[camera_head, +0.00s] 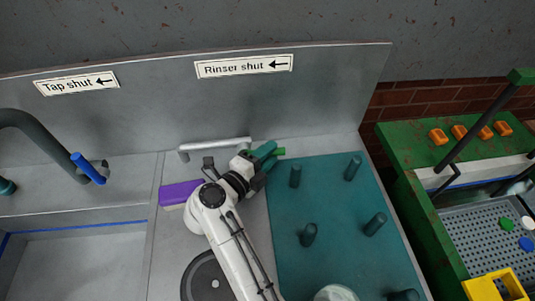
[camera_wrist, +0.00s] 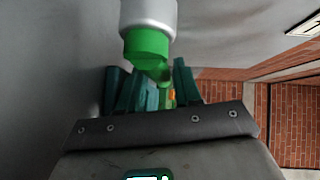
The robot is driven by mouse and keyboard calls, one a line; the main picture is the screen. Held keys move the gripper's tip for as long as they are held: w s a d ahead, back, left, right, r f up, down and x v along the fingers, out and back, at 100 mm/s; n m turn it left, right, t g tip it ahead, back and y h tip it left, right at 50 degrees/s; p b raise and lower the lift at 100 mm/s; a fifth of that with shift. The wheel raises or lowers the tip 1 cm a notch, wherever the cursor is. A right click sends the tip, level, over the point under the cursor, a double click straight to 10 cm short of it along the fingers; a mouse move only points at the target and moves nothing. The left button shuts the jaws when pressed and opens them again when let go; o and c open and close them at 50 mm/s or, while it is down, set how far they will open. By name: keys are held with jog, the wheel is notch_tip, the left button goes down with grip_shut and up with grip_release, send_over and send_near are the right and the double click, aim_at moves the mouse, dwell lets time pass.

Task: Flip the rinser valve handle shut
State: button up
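The rinser pipe (camera_head: 215,148) is a light grey tube along the back of the counter. Its bright green valve handle (camera_head: 280,152) shows at its right end, partly hidden by my gripper (camera_head: 267,156). In the wrist view, the green valve (camera_wrist: 147,45) sits on the end of the grey pipe (camera_wrist: 148,14), and a green part extends down between my teal fingers (camera_wrist: 160,88). The fingers stand apart, one on each side of it. I cannot tell whether either touches it. A "Rinser shut" sign (camera_head: 244,66) with a left-pointing arrow is on the backsplash.
A tap (camera_head: 35,128) with a blue handle (camera_head: 88,168) stands at the left by the sink. A purple block (camera_head: 180,193) lies beside my arm. A teal mat (camera_head: 340,245) with upright pegs lies right, and a green-framed belt (camera_head: 400,145) stands farther right.

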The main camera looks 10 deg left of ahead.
jog(key=shift+c, duration=0.3)
grip_shut()
jog(key=r+n+t, duration=0.1)
jog(key=r+n+t+h, duration=0.1)
jog(key=n+t, duration=0.1)
jog(key=shift+s+a+p, duration=0.1)
jog(key=shift+a+p, duration=0.2)
jog(key=shift+p, duration=0.05)
dwell(0.3)
jog(key=shift+o, duration=0.3)
grip_release()
